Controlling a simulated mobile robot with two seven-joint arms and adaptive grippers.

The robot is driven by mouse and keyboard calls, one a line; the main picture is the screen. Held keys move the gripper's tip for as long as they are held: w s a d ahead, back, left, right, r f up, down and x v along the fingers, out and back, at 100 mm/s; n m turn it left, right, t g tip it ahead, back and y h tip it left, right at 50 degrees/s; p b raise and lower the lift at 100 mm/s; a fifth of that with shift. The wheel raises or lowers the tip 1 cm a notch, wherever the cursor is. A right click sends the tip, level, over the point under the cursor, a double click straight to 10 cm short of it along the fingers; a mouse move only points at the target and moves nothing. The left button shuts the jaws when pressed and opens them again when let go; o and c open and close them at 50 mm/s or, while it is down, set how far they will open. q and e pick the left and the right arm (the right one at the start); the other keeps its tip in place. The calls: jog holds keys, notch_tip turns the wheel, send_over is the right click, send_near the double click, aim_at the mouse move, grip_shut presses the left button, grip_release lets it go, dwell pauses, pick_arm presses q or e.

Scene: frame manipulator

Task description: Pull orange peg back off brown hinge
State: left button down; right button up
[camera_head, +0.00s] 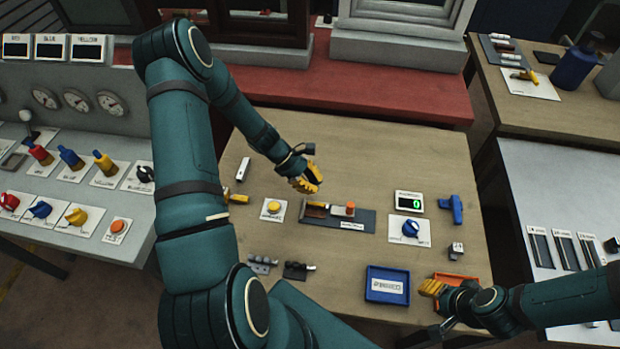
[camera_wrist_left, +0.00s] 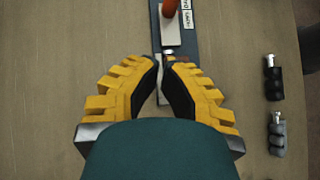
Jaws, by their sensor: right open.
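The orange peg (camera_head: 350,208) stands at the right part of a dark plate (camera_head: 366,220) on the wooden table. It also shows at the top of the left wrist view (camera_wrist_left: 170,8). The brown hinge (camera_head: 316,208) is on the left part of the plate, mostly hidden by the fingers in the wrist view. My left gripper (camera_head: 308,180) is just behind the hinge, pointing down, left of the peg. In the wrist view its fingertips (camera_wrist_left: 161,62) are close together; whether they grip anything is unclear. My right gripper (camera_head: 432,288) is open beside an orange tray.
The orange tray (camera_head: 470,278) and a blue tray (camera_head: 387,297) lie at the front. A blue knob (camera_head: 411,228), a display (camera_head: 409,203) and a blue tool (camera_head: 453,209) are to the right. A yellow button (camera_head: 273,207) is left of the plate. Dark clips (camera_head: 298,270) lie in front.

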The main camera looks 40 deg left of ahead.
aim_at(337, 206)
pick_arm(q)
jog(key=x, duration=0.5)
jog(key=shift+d+f, duration=0.1)
jog(key=shift+d, duration=0.1)
jog(key=d, duration=0.1)
jog(key=w+d, duration=0.1)
jog(key=d, duration=0.1)
jog(key=shift+d, duration=0.4)
jog(key=shift+w+d, duration=0.35)
jog(key=shift+d, duration=0.35)
jog(key=shift+w+d, duration=0.35)
jog(key=shift+d, duration=0.35)
jog(key=shift+a, duration=0.15)
